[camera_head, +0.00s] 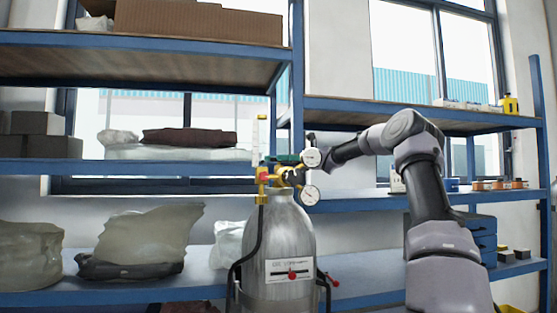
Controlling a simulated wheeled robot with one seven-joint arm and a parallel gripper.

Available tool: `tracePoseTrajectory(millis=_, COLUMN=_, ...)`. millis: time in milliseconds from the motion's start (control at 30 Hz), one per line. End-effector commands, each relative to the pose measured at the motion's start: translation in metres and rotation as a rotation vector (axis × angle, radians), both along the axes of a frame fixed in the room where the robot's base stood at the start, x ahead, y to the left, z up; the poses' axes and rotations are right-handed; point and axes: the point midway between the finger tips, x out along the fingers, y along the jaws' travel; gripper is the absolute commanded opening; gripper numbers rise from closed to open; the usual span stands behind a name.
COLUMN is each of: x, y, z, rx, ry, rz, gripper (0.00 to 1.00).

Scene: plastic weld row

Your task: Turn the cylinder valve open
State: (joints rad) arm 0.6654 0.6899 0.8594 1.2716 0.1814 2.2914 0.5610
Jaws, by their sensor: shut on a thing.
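The grey metal gas cylinder (279,238) stands upright in the middle of the head view, with a white label on its front. Its brass valve and fittings (264,178) sit at the top, with a green part (284,159) above them. Two round white gauges, the upper (311,157) and the lower (309,195), are on the right side. My arm reaches in from the right, and my gripper (293,176) is at the valve on the cylinder top, shut on it. The fingertips are small and partly hidden among the fittings, so the exact contact is unclear.
Blue-framed shelves stand behind the cylinder. Wrapped bags (145,236) lie on the left lower shelf, and a cardboard box (198,22) is on top. Blue drawers (481,236) stand at right.

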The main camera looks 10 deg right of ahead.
Motion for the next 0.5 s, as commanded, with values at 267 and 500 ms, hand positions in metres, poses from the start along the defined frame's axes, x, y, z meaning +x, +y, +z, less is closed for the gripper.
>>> tracePoseTrajectory(millis=267, x=0.0008, y=-0.0002, z=-0.0005, rx=0.002, ry=0.000, rz=0.157, gripper=0.14)
tracePoseTrajectory(millis=500, x=0.0001, y=-0.0006, z=0.0001, rx=0.002, ry=0.000, rz=0.219, gripper=0.14)
